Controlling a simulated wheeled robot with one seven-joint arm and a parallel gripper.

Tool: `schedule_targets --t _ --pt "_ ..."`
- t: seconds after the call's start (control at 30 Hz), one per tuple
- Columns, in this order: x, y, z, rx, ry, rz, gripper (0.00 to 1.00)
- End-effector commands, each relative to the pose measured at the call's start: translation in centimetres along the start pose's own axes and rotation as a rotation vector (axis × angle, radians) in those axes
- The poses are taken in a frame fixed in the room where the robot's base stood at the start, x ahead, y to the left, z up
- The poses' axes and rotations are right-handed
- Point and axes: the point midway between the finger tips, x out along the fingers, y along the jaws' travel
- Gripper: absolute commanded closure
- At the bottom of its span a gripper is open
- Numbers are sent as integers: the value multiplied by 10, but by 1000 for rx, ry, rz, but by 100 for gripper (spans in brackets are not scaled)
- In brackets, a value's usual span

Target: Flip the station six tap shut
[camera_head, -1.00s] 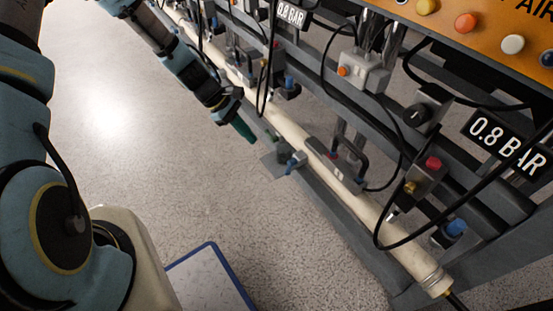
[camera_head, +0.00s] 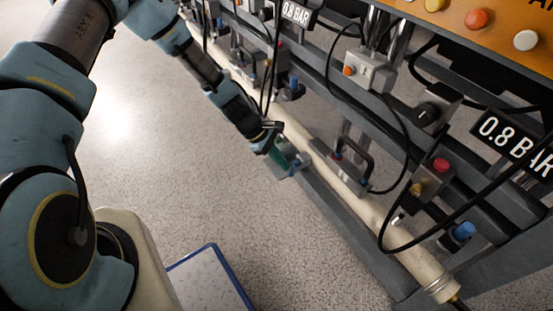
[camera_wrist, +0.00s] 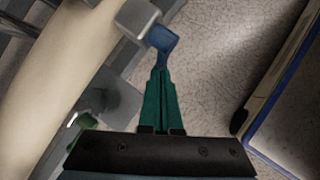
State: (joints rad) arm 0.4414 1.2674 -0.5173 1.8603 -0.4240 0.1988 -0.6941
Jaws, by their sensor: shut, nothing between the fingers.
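In the wrist view, a blue tap handle (camera_wrist: 163,40) sticks out from a grey metal fitting (camera_wrist: 137,17) beside the cream pipe (camera_wrist: 55,75). My gripper (camera_wrist: 160,76) has its green fingers together and empty. Its tips are at the lower end of the blue handle, touching it or very close. In the head view, my gripper (camera_head: 288,162) is low beside the cream pipe (camera_head: 365,207), and the arm and fingers largely hide the tap there. I cannot read a station number on this tap.
The rack (camera_head: 395,278) with hoses, valves and gauges runs along the right. Black hoses hang near my wrist. A blue-edged white panel (camera_head: 212,281) lies at the bottom, also in the wrist view (camera_wrist: 290,110). The speckled floor at left is clear.

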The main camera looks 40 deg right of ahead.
Motion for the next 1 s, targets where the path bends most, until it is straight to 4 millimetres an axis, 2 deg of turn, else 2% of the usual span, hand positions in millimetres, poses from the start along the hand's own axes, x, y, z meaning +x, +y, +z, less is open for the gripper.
schedule_targets --t 0.37,0.57,1.0 --pt "2 -2 1 -3 -2 -2 100" --pt "8 -4 0 -41 -81 -38 100" --pt "10 -5 1 -38 -80 -38 100"
